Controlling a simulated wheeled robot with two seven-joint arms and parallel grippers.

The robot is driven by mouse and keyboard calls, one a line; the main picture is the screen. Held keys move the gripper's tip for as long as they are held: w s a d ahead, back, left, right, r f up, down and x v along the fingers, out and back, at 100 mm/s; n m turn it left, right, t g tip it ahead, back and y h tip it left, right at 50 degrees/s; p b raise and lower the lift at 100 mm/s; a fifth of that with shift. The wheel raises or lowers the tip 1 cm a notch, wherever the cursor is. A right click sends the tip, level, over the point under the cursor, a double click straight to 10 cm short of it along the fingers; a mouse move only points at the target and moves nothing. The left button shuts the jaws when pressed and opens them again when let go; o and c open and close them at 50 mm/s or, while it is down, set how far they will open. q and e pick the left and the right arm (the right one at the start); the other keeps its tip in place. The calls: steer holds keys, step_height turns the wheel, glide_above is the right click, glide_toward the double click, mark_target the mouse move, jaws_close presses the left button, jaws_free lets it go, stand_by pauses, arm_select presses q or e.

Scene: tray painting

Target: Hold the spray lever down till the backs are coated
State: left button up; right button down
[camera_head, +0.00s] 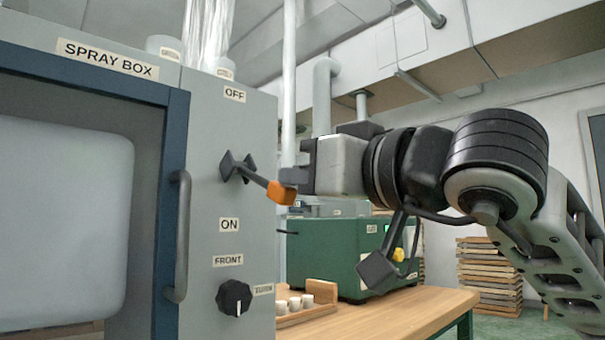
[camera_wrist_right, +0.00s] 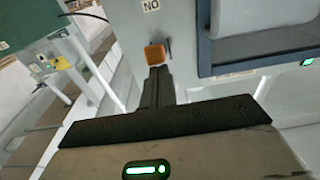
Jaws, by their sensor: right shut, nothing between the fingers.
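The spray lever (camera_head: 256,179) stands out from the spray box's grey side panel between the OFF and ON labels, its orange grip (camera_head: 281,193) tilted slightly below its pivot. My right gripper (camera_head: 297,178) is shut and empty, its fingertips close by the grip. In the right wrist view the orange grip (camera_wrist_right: 155,54) shows just beyond my shut fingertips (camera_wrist_right: 158,72); I cannot tell whether they touch. The spray box (camera_head: 105,63) has a blue-framed door with a pale, cloudy window (camera_head: 62,215); no backs can be made out behind it. My left gripper is not in view.
A black knob (camera_head: 235,297) sits low on the panel under a FRONT label, beside the grey door handle (camera_head: 181,235). A wooden table (camera_head: 400,312) holds a small tray of white cups (camera_head: 294,303). A green machine (camera_head: 325,255) stands behind, with stacked wooden frames (camera_head: 490,275) farther back.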

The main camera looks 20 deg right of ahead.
steer(key=shift+w+a+f, duration=0.1)
steer(key=shift+w+f, duration=0.05)
steer(key=shift+f, duration=0.3)
step_height(320, 180, up, 6)
steer(key=s+f+p, duration=0.1)
steer(key=s+p, duration=0.1)
steer(key=p, duration=0.3)
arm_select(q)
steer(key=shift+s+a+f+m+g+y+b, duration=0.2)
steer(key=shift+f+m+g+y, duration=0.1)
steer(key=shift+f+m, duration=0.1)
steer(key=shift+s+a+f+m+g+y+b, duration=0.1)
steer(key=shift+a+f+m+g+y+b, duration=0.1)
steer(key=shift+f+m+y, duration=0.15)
arm_select(e)
steer(key=f+v, duration=0.1)
steer(key=v, duration=0.9)
steer(key=shift+d+f, duration=0.15)
steer(key=shift+d, duration=0.25)
steer(key=shift+w, duration=0.15)
